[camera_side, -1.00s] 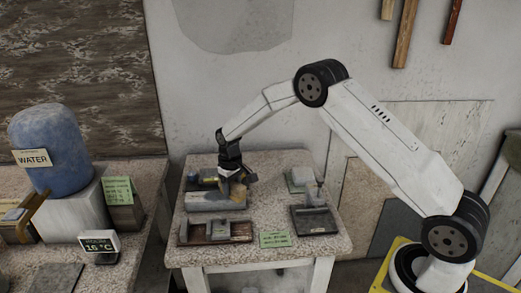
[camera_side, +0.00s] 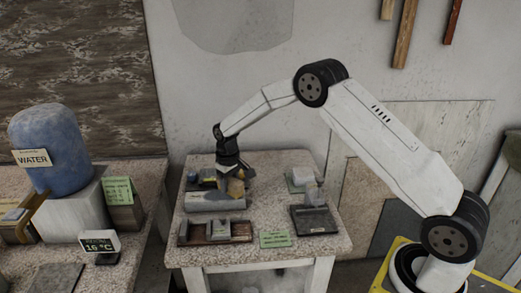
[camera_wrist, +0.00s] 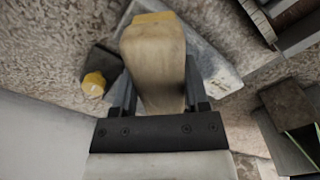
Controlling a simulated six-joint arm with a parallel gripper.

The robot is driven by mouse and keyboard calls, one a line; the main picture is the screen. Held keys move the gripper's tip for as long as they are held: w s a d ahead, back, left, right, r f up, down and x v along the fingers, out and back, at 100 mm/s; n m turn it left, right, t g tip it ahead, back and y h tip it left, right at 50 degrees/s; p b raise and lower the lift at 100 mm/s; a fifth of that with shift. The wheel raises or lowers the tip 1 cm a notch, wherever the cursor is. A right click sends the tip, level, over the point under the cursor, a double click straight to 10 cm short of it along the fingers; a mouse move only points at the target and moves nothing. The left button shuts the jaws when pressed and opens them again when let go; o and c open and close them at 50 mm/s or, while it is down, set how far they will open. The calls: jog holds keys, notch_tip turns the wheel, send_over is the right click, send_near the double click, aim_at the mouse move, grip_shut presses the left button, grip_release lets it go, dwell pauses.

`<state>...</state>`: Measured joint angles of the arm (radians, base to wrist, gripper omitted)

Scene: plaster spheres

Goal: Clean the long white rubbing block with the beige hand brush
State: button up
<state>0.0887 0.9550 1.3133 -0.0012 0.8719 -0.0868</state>
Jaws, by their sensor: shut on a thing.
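My gripper (camera_side: 233,174) is shut on the beige hand brush (camera_side: 237,188), and the wrist view shows the brush (camera_wrist: 153,55) between my two fingers (camera_wrist: 160,90). A yellowish part shows at its far end. The long white rubbing block (camera_side: 206,203) looks pale grey and lies on the small table, left of and below the brush in the side view. In the wrist view the block (camera_wrist: 212,68) lies behind the brush, which hides part of it. I cannot tell whether the brush touches the block.
A brown tray (camera_side: 242,231) with grey pieces sits at the table's front. A dark tray (camera_side: 314,221) with an upright grey piece is at the right. A green label (camera_side: 275,239) lies between them. A dark item with a yellow knob (camera_wrist: 94,84) is near the block.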

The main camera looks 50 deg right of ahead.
jog(key=shift+w+r, duration=0.15)
jog(key=shift+w, duration=0.05)
dwell(0.3)
jog(key=shift+r, duration=1.25)
jog(key=shift+r, duration=2)
